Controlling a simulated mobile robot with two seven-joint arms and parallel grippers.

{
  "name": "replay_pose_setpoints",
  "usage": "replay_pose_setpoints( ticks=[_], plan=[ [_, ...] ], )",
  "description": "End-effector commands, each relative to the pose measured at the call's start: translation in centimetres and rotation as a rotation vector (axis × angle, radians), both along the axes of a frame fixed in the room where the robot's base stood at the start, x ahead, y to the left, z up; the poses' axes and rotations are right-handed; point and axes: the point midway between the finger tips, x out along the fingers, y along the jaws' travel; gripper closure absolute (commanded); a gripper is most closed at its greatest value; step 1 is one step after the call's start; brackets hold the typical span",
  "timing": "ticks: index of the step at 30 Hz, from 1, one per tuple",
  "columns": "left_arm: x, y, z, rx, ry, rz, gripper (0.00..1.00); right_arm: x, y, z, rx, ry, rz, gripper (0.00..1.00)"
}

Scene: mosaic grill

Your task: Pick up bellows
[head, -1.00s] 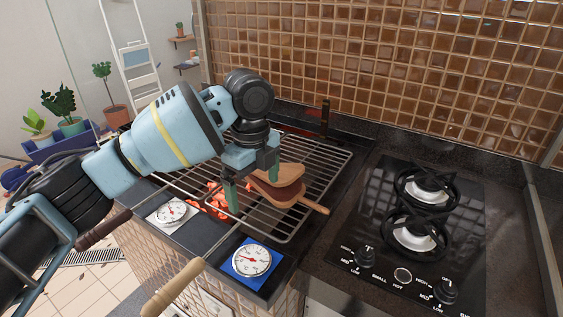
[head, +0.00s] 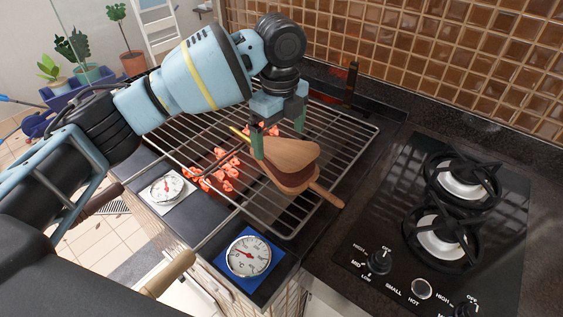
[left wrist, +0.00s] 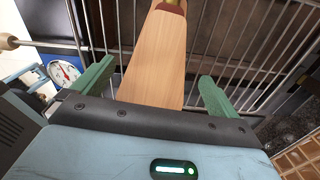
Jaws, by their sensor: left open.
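The bellows (head: 284,158) have pale wooden boards with dark red-brown sides. They are on or just over the grill rack, tilted, with a wooden handle toward the lower right and a thin yellowish tip toward the upper left. My left gripper (head: 278,134) is open at the upper side of the bellows, its green fingers pointing down. In the left wrist view, the bellows' wooden board (left wrist: 160,55) lies between the two spread fingers, with a gap on each side. Whether a finger touches it cannot be told. My right gripper is not in view.
The wire grill rack (head: 345,135) lies over glowing orange coals (head: 215,175). Two dial gauges, a white one (head: 167,188) and a blue-framed one (head: 249,256), stand in front. A black stove (head: 400,220) is at right, the tiled wall (head: 430,60) behind.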

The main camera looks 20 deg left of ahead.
Motion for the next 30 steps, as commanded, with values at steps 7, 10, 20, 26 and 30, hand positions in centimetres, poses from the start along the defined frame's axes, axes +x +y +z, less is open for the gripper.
replay_pose_setpoints(
  ticks=[7,10,20,26,30],
  plan=[
    [0.0,0.1,-1.0,0.0,-0.001,0.0,0.01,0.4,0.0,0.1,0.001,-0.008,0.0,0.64],
    [-0.2,0.3,-2.1,0.001,0.0,0.001,0.01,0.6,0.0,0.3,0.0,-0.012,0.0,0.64],
    [-0.3,0.4,-5.7,0.001,-0.002,0.001,0.01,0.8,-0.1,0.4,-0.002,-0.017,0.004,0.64],
    [-0.2,0.4,-5.8,0.0,-0.002,0.001,0.01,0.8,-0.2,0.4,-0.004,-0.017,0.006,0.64],
    [-0.2,0.4,-5.8,0.0,-0.002,0.001,0.15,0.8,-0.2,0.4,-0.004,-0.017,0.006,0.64]
  ],
)
